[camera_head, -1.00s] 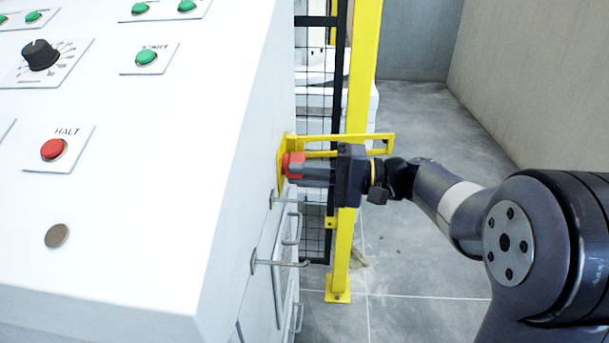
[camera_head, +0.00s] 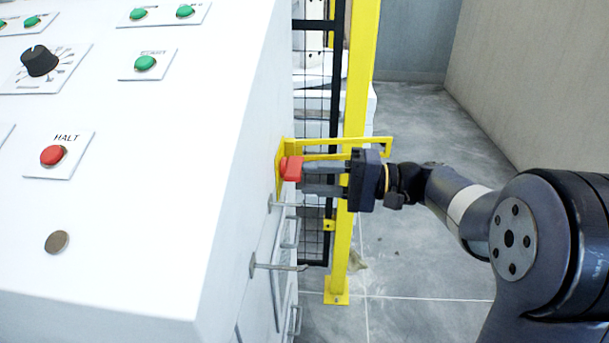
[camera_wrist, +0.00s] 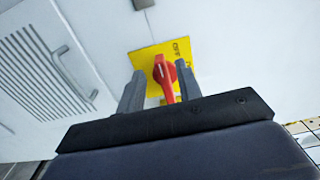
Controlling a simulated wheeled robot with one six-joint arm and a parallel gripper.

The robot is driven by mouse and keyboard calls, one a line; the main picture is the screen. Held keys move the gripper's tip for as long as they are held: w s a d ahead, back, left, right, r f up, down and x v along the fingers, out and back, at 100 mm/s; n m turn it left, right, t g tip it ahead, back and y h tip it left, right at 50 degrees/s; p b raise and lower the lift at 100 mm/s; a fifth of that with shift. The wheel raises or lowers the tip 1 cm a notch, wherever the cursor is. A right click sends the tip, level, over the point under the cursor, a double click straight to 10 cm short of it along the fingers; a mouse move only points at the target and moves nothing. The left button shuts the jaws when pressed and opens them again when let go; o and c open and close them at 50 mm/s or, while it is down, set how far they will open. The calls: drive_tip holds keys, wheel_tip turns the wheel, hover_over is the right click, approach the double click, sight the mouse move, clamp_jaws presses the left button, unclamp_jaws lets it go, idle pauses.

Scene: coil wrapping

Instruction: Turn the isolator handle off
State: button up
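The isolator handle (camera_head: 291,168) is red and sits on a yellow plate (camera_head: 281,160) on the side of the white cabinet. In the wrist view the red handle (camera_wrist: 165,77) shows in front of the yellow plate (camera_wrist: 149,57), slightly tilted, its lower end toward my gripper. My gripper (camera_head: 305,179) is open, with its two fingers apart and pointing at the plate. In the wrist view the fingers of my gripper (camera_wrist: 160,82) stand on either side of the handle with gaps, and nothing is held. Lettering on the plate is too small to read fully.
Metal pull handles (camera_head: 279,267) stick out from the cabinet side below the isolator. A yellow bracket (camera_head: 375,141) juts out just above my gripper. A yellow post (camera_head: 357,90) and black mesh fence (camera_head: 318,115) stand behind. The floor at right is clear.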

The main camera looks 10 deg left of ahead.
sight(292, 168)
drive_tip(key=d+p, duration=0.1)
drive_tip(key=d, duration=0.7)
drive_tip(key=shift+w, duration=0.25)
drive_tip(key=a+b, duration=0.1)
drive_tip(key=a, duration=0.9)
drive_tip(key=shift+s+a, duration=0.3)
drive_tip(key=shift+a, duration=0.05)
drive_tip(key=shift+d+f+b, duration=0.1)
drive_tip(key=shift+b, duration=0.4)
